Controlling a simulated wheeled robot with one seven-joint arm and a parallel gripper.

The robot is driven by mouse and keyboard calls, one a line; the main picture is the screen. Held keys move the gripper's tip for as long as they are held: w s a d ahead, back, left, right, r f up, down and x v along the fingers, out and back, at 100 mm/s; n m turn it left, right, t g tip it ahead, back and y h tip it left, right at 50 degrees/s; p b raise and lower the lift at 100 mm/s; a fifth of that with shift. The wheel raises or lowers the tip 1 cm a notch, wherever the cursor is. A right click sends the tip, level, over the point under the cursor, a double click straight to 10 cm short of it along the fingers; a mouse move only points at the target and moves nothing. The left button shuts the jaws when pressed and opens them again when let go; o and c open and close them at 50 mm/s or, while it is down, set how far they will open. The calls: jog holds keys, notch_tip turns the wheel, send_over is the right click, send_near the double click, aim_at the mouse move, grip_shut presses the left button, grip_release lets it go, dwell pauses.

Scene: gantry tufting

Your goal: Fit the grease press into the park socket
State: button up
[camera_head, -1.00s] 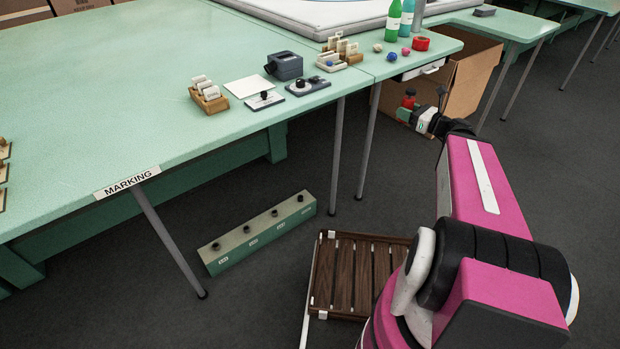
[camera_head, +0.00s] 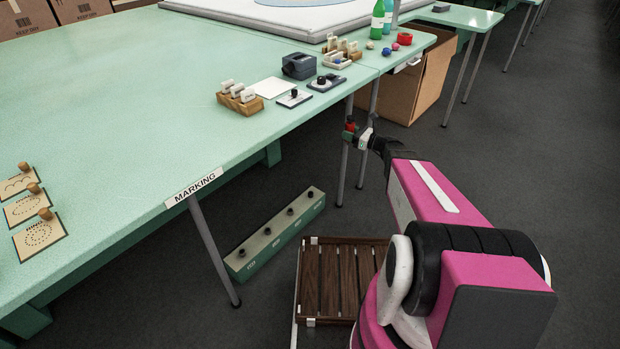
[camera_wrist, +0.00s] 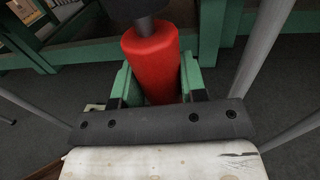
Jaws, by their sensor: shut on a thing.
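My gripper (camera_head: 352,138) is shut on a red cylinder with a dark top, which I take for the grease press (camera_head: 350,127). In the wrist view the press (camera_wrist: 152,65) stands between the two green fingers of the gripper (camera_wrist: 155,88), its dark upper end cut off by the frame edge. In the head view it is small, in front of the table legs and apart from the floor. A long low green box (camera_head: 252,262) lies on the floor with several dark round fittings on top and small white labels. I cannot tell whether one is the park socket.
The green table (camera_head: 120,130) with a MARKING label spans the left and back. It carries wooden card holders (camera_head: 240,97), a dark grey device (camera_head: 299,66) and bottles. Table legs (camera_head: 212,250) stand near the box. A brown slatted platform (camera_head: 338,280) lies beside it.

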jog(key=shift+w+a+f+n+g+y, duration=0.25)
jog(key=shift+w+a+f, duration=1.9)
jog(key=shift+f, duration=4.3)
jog(key=shift+w+a+f+n+g, duration=0.2)
jog(key=shift+w+a+f+g, duration=0.55)
jog(key=shift+a+f, duration=4.05)
jog(key=shift+w+a+f+n+g+y, duration=0.2)
jog(key=shift+w+a+f, duration=1.25)
jog(key=shift+f, duration=6.6)
jog(key=shift+w+d+f, duration=0.15)
jog(key=shift+d+f, duration=0.05)
jog(key=shift+f, duration=0.6)
jog(key=shift+w+d+f, duration=0.15)
jog(key=shift+d+f, duration=0.05)
jog(key=shift+f, duration=0.55)
jog(key=o, duration=1.1)
jog(key=shift+d, duration=0.1)
jog(key=v, duration=0.7)
jog(key=shift+s+d, duration=0.1)
jog(key=shift+s, duration=0.05)
